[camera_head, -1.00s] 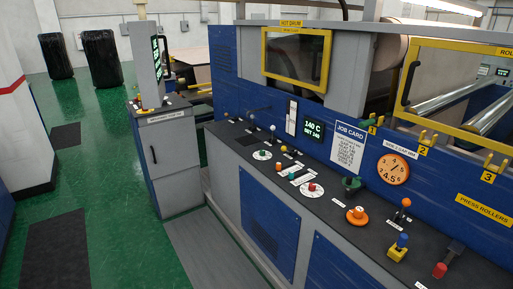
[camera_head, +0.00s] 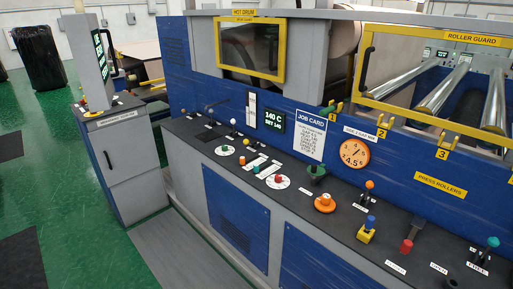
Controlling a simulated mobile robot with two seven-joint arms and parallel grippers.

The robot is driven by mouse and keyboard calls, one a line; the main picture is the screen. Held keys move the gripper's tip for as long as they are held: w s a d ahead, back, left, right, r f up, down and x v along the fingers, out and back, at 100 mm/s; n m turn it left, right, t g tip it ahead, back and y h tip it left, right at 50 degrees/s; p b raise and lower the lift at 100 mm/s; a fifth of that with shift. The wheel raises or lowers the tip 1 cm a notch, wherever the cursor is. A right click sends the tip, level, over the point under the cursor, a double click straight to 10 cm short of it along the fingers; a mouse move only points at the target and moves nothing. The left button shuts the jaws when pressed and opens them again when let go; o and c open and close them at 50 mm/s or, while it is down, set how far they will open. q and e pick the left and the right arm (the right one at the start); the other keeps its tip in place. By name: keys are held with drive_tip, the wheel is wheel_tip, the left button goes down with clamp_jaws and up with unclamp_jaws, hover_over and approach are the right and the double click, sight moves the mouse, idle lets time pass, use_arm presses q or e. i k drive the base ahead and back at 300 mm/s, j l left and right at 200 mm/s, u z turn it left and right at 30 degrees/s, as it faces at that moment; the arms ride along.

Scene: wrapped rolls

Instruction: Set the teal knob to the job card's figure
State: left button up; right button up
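A small green-teal knob (camera_head: 225,148) sits on a round white dial near the left part of the dark console top. Its pointer setting is too small to read. The job card (camera_head: 311,136) is a white sheet with a blue header on the blue machine face; its lines are too small to read. Neither of my grippers is in view.
A red knob on a white dial (camera_head: 278,181), an orange knob (camera_head: 324,203), a dark green funnel-like part (camera_head: 316,171) and a teal-topped lever (camera_head: 492,242) share the console. A green-lit display (camera_head: 274,120) reads 140 C. Green floor (camera_head: 75,190) is open at left.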

sight(255, 167)
drive_tip(key=i+z, duration=0.15)
drive_tip(key=i, duration=0.3)
drive_tip(key=i+z, duration=0.2)
drive_tip(key=i, duration=0.3)
drive_tip(key=i+j+z, duration=0.15)
drive_tip(key=i, duration=0.3)
drive_tip(key=i+j+z, duration=0.15)
drive_tip(key=i, duration=0.35)
drive_tip(key=i+j+z, duration=0.2)
drive_tip(key=i, duration=0.25)
drive_tip(key=i+j+z, duration=0.15)
drive_tip(key=i, duration=0.3)
drive_tip(key=j+u, duration=0.15)
drive_tip(key=u, duration=1.2)
drive_tip(key=j+z, duration=0.45)
drive_tip(key=k+j+z, duration=0.2)
drive_tip(key=j+z, duration=0.2)
drive_tip(key=j, duration=0.2)
drive_tip(key=i+l+z, duration=0.15)
drive_tip(key=l, duration=0.15)
drive_tip(key=i+l+z, duration=0.2)
drive_tip(key=l, duration=0.15)
drive_tip(key=l+z, duration=0.15)
drive_tip(key=l, duration=0.15)
drive_tip(key=u, duration=0.75)
